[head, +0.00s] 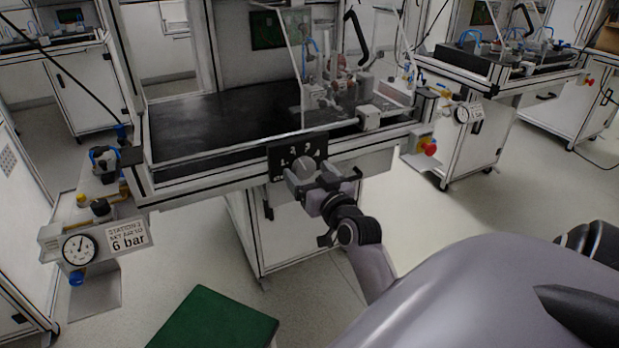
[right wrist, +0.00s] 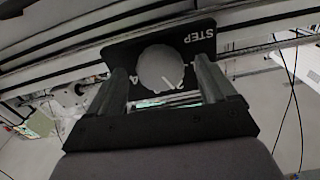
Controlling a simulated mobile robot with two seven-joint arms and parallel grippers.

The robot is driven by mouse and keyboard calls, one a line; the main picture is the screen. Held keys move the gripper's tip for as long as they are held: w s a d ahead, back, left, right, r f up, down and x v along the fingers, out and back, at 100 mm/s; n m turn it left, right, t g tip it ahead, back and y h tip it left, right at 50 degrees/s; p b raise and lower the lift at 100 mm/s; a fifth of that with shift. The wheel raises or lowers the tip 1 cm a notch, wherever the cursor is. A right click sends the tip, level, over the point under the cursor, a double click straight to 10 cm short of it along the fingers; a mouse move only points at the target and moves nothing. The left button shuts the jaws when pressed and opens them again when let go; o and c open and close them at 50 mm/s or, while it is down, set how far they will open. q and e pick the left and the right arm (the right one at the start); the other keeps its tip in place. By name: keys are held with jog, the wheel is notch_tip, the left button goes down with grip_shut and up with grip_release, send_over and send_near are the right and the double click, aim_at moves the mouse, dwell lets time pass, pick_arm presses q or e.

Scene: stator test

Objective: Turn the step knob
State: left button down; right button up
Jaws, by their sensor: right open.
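The step knob is a round grey knob (right wrist: 160,69) on a black plate (right wrist: 205,45) with white marks and the word STEP. In the head view the knob (head: 304,167) and its plate (head: 283,152) are on the front rail of the middle workbench. My right gripper (head: 311,176) is in front of the plate, partly covering it. In the right wrist view my right gripper (right wrist: 164,80) is open, with one finger on each side of the knob. Dark gaps show between the fingers and the knob. Some plate marks are hidden behind the knob and fingers. My left gripper is not in view.
The middle workbench (head: 200,125) has a dark top with a fixture (head: 335,92) at its right. A pressure gauge (head: 79,248) marked 6 bar is at left. A red button (head: 429,147) is right of the bench. A green box (head: 215,322) stands on the floor in front.

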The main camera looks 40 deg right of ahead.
jog(key=c, duration=1.1)
jog(key=shift+o, duration=0.2)
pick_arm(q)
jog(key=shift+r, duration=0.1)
pick_arm(e)
jog(key=shift+r+m+p, duration=0.15)
jog(key=shift+m+p, duration=0.65)
jog(key=shift+p, duration=0.1)
jog(key=shift+m+p, duration=0.95)
jog(key=shift+m, duration=0.25)
jog(key=m+p, duration=0.1)
jog(key=m, duration=0.2)
jog(key=shift+m+p, duration=0.3)
jog(key=shift+p, duration=0.1)
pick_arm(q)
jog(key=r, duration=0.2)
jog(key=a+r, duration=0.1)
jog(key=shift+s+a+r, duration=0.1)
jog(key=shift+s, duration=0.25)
pick_arm(e)
jog(key=shift+m, duration=0.5)
